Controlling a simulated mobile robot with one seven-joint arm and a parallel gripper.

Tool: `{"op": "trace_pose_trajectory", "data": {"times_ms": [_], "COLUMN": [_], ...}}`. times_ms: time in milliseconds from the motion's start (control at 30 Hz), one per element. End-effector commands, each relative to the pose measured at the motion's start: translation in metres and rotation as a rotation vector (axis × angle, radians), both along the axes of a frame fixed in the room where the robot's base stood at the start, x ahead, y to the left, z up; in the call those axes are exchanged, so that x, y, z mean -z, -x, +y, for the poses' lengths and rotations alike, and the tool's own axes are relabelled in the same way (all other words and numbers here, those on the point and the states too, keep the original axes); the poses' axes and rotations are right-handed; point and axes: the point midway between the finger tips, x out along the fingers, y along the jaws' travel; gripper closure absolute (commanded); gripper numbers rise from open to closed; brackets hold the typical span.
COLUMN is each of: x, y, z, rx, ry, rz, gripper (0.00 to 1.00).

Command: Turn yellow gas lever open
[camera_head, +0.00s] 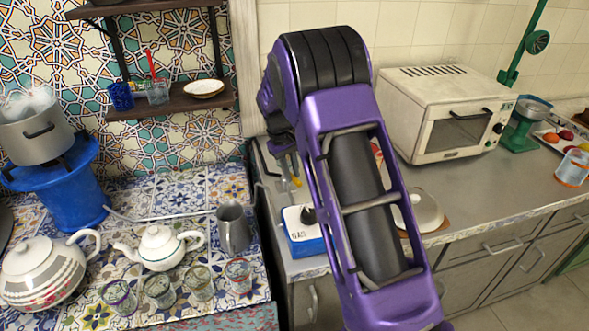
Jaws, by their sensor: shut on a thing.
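My gripper (288,170) hangs at the end of my purple arm, beside the left edge of the grey counter. It is shut on the yellow gas lever (297,181), of which only a small yellow part shows at the fingertips. The lever's angle and the rest of it are hidden or too small to tell. A white and blue box marked GAS (303,236) with a black knob sits on the counter just in front of the gripper, partly behind my arm.
A blue burner (65,195) with a steel pot (35,128) stands left. Two teapots, a grey jug (233,228) and several glasses stand on the tiled table. My arm covers part of the counter. A white oven (447,110) and green scale (522,127) stand right.

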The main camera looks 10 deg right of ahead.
Motion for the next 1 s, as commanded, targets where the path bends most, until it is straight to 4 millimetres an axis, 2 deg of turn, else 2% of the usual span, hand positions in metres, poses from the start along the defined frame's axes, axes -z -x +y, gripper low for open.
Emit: {"op": "trace_pose_trajectory", "data": {"times_ms": [433, 1000], "x": [-0.0009, -0.0005], "y": [0.0011, 0.0008], "z": [0.0075, 0.0088], "rx": [0.273, 0.335], "ry": [0.001, 0.0], "rz": [-0.001, -0.001], "gripper": [1.0, 1.0]}}
